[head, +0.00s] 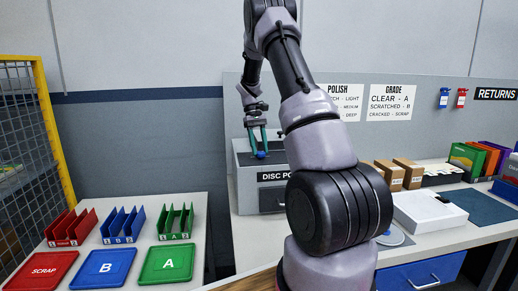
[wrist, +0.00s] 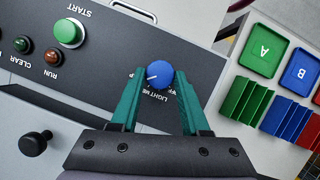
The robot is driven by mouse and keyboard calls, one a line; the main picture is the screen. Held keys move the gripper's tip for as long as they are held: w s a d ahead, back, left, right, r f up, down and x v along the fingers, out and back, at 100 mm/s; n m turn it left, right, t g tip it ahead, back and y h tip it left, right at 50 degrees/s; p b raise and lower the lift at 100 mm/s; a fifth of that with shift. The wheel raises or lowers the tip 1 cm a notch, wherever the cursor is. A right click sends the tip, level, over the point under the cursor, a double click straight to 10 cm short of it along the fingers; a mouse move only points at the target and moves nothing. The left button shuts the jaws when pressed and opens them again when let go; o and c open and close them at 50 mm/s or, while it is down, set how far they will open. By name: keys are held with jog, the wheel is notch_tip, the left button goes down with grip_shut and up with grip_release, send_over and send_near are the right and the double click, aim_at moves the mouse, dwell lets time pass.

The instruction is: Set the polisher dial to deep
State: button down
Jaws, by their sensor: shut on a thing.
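The blue polisher dial (wrist: 160,72) is on the dark front panel of the disc polisher in the wrist view, which shows the labels upside down. My gripper (wrist: 160,83) has its two green fingers on either side of the dial, shut on it. The dial's white pointer line points to the lower left in that view, toward the partly hidden medium and deep labels; I cannot tell exactly which. The light and off labels lie below the dial. In the head view the dial (head: 261,154) is a small blue spot between my gripper's fingertips (head: 259,149).
The panel also has a green START button (wrist: 69,33), a red RUN lamp (wrist: 53,57) and a green CLEAR lamp (wrist: 21,44). A black knob (wrist: 33,143) sticks out nearby. Scrap, B and A trays (head: 168,264) stand at the left. A polish sign (head: 344,103) hangs behind.

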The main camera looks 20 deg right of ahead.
jog(key=shift+m+y, duration=0.4)
jog(key=shift+m, duration=0.4)
jog(key=shift+d+m, duration=0.1)
jog(key=shift+m, duration=0.2)
jog(key=shift+c, duration=1.9)
grip_release()
jog(key=v, duration=1)
jog(key=shift+r, duration=0.4)
jog(key=shift+w+d, duration=0.1)
jog(key=shift+w, duration=0.05)
